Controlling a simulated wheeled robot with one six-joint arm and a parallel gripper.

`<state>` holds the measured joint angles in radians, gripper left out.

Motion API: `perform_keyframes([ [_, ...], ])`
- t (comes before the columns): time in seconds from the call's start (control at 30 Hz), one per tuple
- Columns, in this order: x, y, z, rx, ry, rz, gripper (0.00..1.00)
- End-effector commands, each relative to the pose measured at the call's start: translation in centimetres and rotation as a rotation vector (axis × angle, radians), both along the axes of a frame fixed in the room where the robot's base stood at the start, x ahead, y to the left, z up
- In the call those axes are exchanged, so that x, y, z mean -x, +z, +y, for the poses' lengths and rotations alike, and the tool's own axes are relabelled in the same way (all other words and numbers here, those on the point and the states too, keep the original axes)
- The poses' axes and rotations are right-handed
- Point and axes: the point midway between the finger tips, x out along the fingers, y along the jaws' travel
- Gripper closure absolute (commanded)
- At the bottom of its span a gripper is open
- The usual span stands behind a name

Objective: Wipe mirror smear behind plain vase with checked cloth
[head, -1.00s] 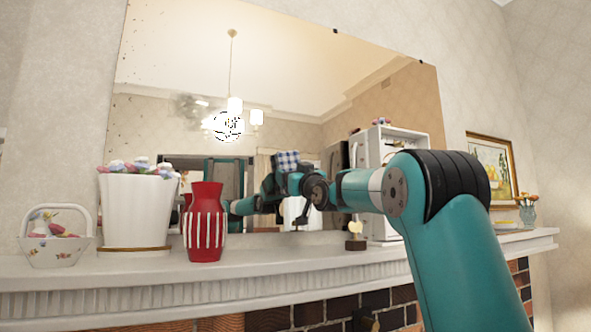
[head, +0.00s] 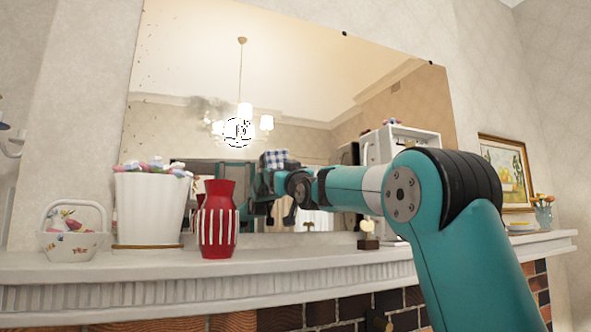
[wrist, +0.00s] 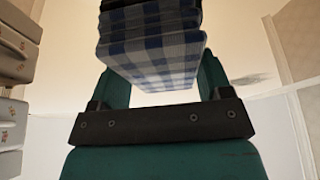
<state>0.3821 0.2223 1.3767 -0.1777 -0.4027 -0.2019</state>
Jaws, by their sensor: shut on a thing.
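A blue-and-white checked cloth (head: 278,159) is held up in front of the mirror. My gripper (wrist: 158,80) is shut on this cloth (wrist: 152,55), which shows as a folded pad between the fingers in the wrist view. The mirror (head: 300,80) stands behind the mantel. A grey smear (head: 206,106) is on its left part, up and left of the cloth; a dark smudge also shows in the wrist view (wrist: 250,80). A plain white vase-like pot (head: 150,210) stands below and left of the smear. A red vase with white stripes (head: 217,222) stands beside it.
A flowered white basket (head: 73,232) is at the left on the mantel (head: 300,262). A small ornament (head: 368,234) stands near my arm. A glass vase with flowers (head: 543,213) is far right. Bare mantel lies between the striped vase and the ornament.

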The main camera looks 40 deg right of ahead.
Motion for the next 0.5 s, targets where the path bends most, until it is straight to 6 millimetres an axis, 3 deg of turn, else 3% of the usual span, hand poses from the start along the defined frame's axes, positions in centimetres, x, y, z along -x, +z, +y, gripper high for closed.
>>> perform_keyframes([
  [0.5,-1.0,-0.2,3.3,0.000,0.005,0.001,0.47],
])
